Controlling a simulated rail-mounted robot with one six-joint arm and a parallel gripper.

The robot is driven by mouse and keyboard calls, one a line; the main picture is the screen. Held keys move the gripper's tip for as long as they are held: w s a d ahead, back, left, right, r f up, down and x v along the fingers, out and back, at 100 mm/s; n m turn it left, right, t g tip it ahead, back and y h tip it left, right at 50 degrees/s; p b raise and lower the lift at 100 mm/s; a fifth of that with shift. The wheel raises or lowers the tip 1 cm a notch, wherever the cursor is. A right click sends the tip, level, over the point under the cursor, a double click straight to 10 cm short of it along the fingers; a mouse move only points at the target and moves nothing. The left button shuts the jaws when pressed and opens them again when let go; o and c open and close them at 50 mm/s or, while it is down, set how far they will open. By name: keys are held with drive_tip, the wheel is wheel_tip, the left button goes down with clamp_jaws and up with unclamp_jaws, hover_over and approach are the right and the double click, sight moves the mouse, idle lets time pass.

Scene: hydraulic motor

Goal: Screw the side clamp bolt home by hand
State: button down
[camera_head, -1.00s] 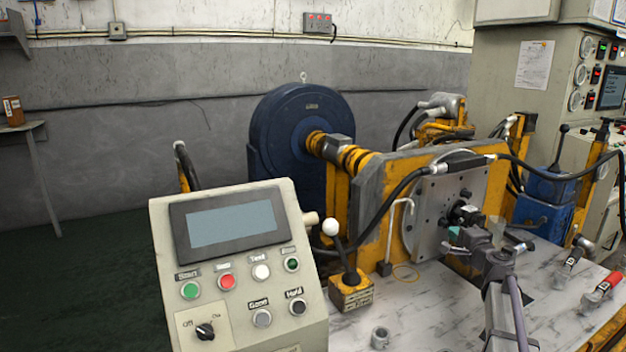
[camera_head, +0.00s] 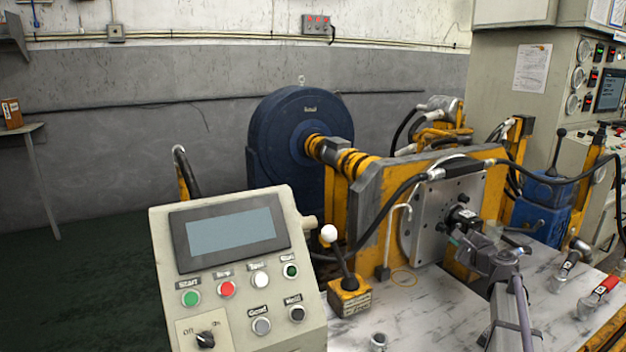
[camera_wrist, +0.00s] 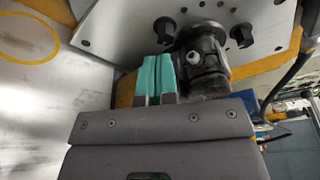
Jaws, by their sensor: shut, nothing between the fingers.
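The hydraulic motor (camera_head: 463,216) is a dark body at the middle of the grey mounting plate (camera_head: 425,215). In the wrist view the motor (camera_wrist: 203,62) stands just right of my fingers. A dark bolt (camera_wrist: 164,30) sticks out of the plate left of the motor, beyond my fingertips, and another bolt (camera_wrist: 242,35) sticks out to the right. In the head view a side bolt (camera_head: 441,227) shows left of the motor. My gripper (camera_wrist: 158,62) has its teal fingers pressed together with nothing between them. The gap between fingertips and left bolt is hard to judge.
The control panel (camera_head: 236,262) stands at the front left. A small box with a white-knobbed lever (camera_head: 349,296) sits on the marble-patterned bench (camera_head: 400,308). A red-handled valve (camera_head: 600,292) lies at right. A black hose (camera_head: 400,187) arches beside the plate.

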sight(442, 228)
drive_tip(key=x, duration=0.3)
drive_tip(key=a+x, duration=0.1)
drive_tip(key=x, duration=0.1)
drive_tip(key=shift+w+a+r, duration=0.2)
drive_tip(key=shift+w+r, duration=0.05)
drive_tip(key=shift+r, duration=0.05)
drive_tip(key=shift+w+r, duration=0.2)
drive_tip(key=shift+w, duration=0.05)
